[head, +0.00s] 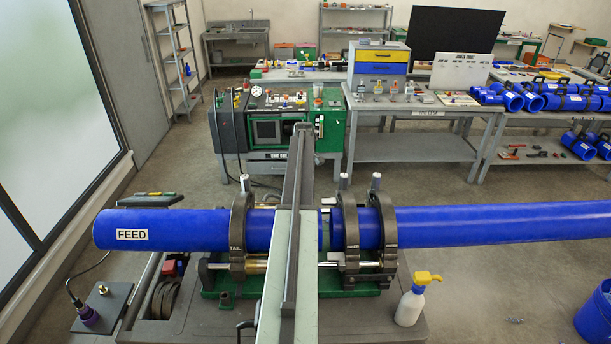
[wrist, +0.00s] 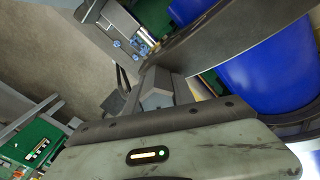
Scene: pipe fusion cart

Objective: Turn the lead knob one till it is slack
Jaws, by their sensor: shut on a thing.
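A blue pipe (head: 440,226) marked FEED lies across the cart in dark clamps. The tail clamp (head: 237,247) shows left of my arm, with a pale upright knob (head: 244,183) on top. Two more clamps stand to the right, with knobs (head: 343,181) and (head: 376,181). A lead marking cannot be read; my arm covers the middle of the pipe. In the wrist view my gripper (wrist: 158,92) is shut beside a dark curved clamp ring (wrist: 225,38) and the blue pipe (wrist: 265,75). The knob in its jaws is largely hidden, so its turn cannot be told.
A green machine (head: 330,125) stands behind the pipe. A grey table (head: 415,147) with small parts is farther back. Open floor (head: 480,280) lies to the right of the cart.

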